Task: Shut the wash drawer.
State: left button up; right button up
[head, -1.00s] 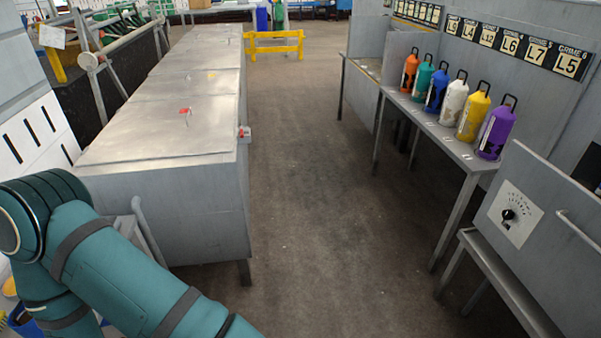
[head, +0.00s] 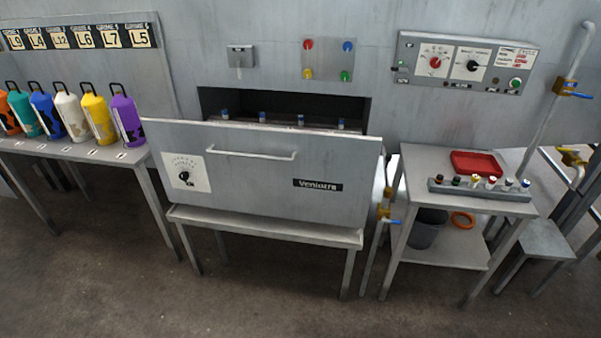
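The wash drawer (head: 270,190) is in the middle of the head view. It has a grey metal front with a long bar handle (head: 252,154), a dial plate (head: 186,172) at its left and a "Venjoers"-like label at its right. The front stands out from the wall, and behind it a dark opening (head: 340,103) shows with several small blue-topped items in a row, so the drawer is open. How far it sticks out is hard to tell. Neither of my grippers shows in the view.
Several coloured bottles (head: 128,122) stand on a bench at the left. A side table (head: 436,165) with a red tray (head: 476,163) and a rack of small bottles (head: 484,188) is close at the right. A control panel (head: 466,62) hangs above. The floor in front is clear.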

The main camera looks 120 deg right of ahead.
aim_at(323, 174)
jog(key=l+z, duration=0.15)
jog(key=z, duration=3.4)
jog(key=i+j, duration=0.35)
jog(key=i, duration=0.2)
jog(key=i+j+z, duration=0.1)
jog(key=i+j, duration=0.25)
jog(key=i, duration=0.15)
jog(key=i+j+z, duration=0.1)
jog(key=i+j, duration=0.25)
jog(key=i, duration=0.15)
